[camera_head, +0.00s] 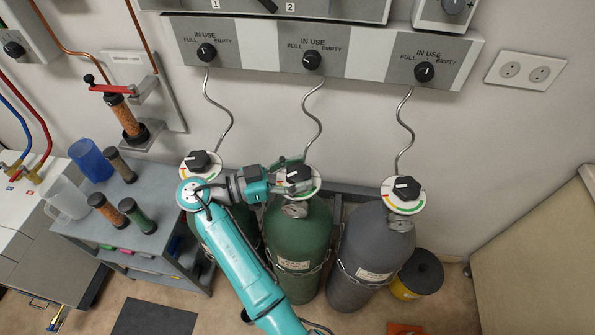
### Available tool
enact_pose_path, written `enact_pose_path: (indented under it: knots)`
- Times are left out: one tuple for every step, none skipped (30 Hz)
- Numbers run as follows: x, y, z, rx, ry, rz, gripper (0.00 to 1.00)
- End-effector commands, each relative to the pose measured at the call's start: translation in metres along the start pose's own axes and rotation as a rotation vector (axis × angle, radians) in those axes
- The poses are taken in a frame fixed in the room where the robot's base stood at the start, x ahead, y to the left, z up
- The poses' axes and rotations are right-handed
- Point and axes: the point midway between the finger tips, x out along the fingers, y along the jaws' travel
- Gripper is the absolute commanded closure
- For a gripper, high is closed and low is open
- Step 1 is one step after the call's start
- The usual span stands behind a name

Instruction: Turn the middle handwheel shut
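The middle handwheel (299,174) is a black knob over a white dial disc on top of the green middle cylinder (298,238). My teal arm reaches up from below, and my gripper (281,181) lies at the left side of this handwheel, level with it. The fingers overlap the knob's left edge in the picture. I cannot tell whether they touch or grip it. The disc shows coloured marks at its rim, partly hidden by my gripper. The left handwheel (199,160) and the right handwheel (406,188) stand on either side, with their dials in view.
The grey right cylinder (374,250) stands close beside the middle one. Thin curled pipes rise to a wall panel (350,57) with three knobs. A grey bench (165,235) with a jug and small canisters is at left. A yellow bucket (405,291) stands at right.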

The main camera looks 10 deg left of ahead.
Motion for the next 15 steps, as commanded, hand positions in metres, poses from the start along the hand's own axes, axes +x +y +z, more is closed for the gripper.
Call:
enact_pose_path:
  knots:
    - [0.0009,0.0007,0.0022,-0.005,0.001,0.002,0.25]
    - [0.0008,0.0007,0.0020,-0.004,0.001,0.001,0.17]
    - [0.0007,0.0006,0.0016,-0.003,0.001,0.001,0.14]
    - [0.0006,0.0005,0.0013,-0.003,0.001,0.001,0.14]
    - [0.0005,0.0004,0.0010,-0.002,0.001,0.001,0.14]
    - [0.0004,0.0003,0.0008,-0.002,0.001,0.000,0.14]
    - [0.0004,0.0003,0.0006,-0.002,0.002,0.000,0.14]
    - [0.0003,0.0002,0.0004,-0.001,0.002,0.000,0.14]
    - [0.0003,0.0002,0.0002,-0.001,0.002,0.000,0.14]
    - [0.0002,0.0002,0.0001,-0.001,0.002,0.000,0.14]
    - [0.0002,0.0001,-0.0001,0.000,0.002,0.000,0.14]
    - [0.0001,0.0000,-0.0008,0.000,0.002,0.000,0.14]
    - [0.0001,0.0000,-0.0019,0.001,0.002,0.000,0.14]
    - [0.0000,-0.0001,-0.0034,0.001,0.002,-0.001,0.14]
    - [0.0000,-0.0002,-0.0064,0.002,0.001,-0.001,0.14]
